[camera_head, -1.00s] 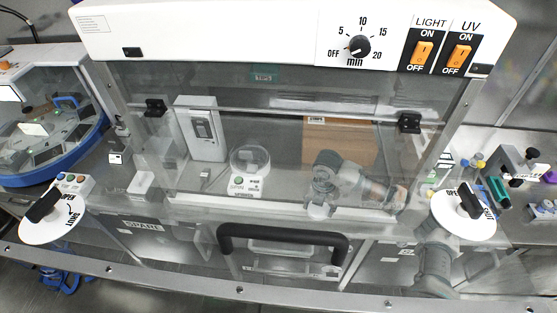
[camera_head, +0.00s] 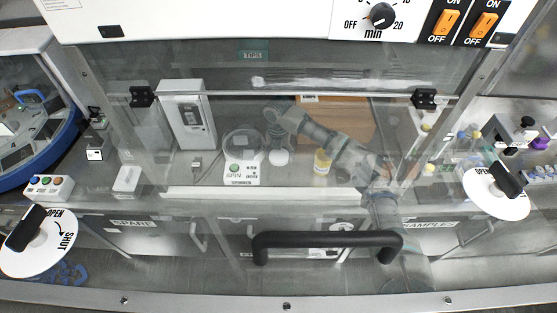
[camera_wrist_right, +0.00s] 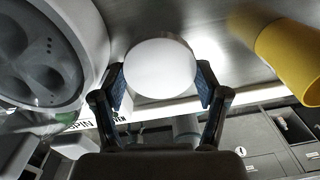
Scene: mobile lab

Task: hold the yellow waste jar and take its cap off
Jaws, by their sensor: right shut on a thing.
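The yellow waste jar (camera_head: 322,162) stands on the bench inside the glass-fronted cabinet, with a pale label on its side. In the right wrist view the yellow jar (camera_wrist_right: 292,62) shows at the upper right, apart from my fingers. My right gripper (camera_head: 278,146) is left of the jar, shut on a round white cap-like piece (camera_head: 278,158). In the wrist view this white piece (camera_wrist_right: 160,68) sits between both blue finger pads and is seen flat from its round face. My left gripper is not in view.
A spin device (camera_head: 242,172) with a round bowl stands just left of my right gripper. A grey box (camera_head: 188,115) is behind it, and a brown panel (camera_head: 345,118) is behind my arm. The glass front has a black handle (camera_head: 325,239). Bench right of the jar holds small vials.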

